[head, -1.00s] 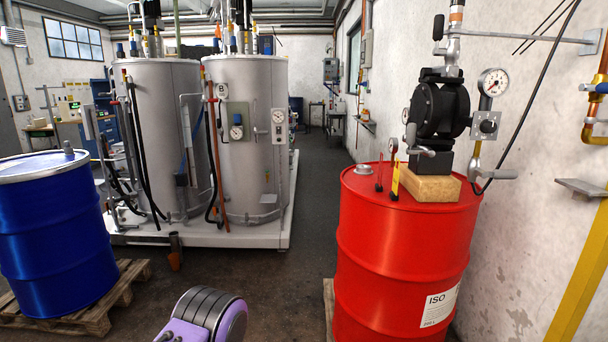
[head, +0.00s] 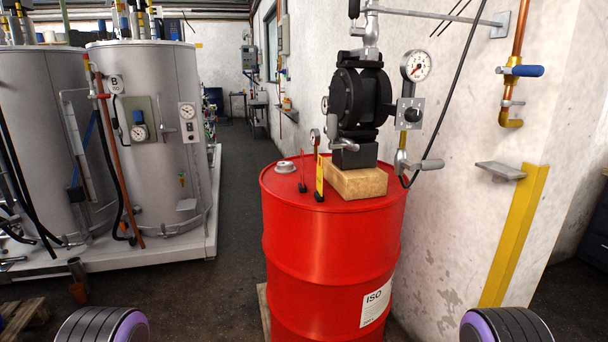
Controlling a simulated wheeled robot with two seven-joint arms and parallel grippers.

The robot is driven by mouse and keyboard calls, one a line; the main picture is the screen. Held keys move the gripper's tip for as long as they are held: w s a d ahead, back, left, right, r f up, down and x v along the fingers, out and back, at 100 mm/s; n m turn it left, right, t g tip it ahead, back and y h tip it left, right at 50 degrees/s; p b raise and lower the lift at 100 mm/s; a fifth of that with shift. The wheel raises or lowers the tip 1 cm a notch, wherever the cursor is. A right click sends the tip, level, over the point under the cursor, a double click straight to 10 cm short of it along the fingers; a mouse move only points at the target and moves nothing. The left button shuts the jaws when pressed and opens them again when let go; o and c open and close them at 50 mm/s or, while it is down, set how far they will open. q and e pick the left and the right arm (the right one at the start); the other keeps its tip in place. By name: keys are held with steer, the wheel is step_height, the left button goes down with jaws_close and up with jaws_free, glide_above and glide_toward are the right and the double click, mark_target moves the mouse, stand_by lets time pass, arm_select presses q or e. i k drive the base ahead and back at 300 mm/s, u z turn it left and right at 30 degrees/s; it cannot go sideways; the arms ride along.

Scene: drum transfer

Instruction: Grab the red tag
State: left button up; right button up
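A thin red tag (head: 303,168) stands upright on the top of the red drum (head: 325,240), toward its left side, with a small dark base. A yellow tag (head: 320,176) stands just to its right and closer to me, also on a dark base. Neither gripper shows in the head view. Only rounded black and purple parts of my arms show at the bottom edge, left and right, well apart from the tags.
A black pump (head: 360,103) stands on a wooden block (head: 353,180) right behind the tags. A grey bung (head: 285,167) is left of them. A gauge (head: 416,66) and valve handle (head: 428,165) jut out at right. A metal tank (head: 155,140) stands left; the floor between is clear.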

mark_target(302, 187)
steer(key=z, duration=1.7)
steer(key=i, duration=1.05)
steer(key=u, duration=1.5)
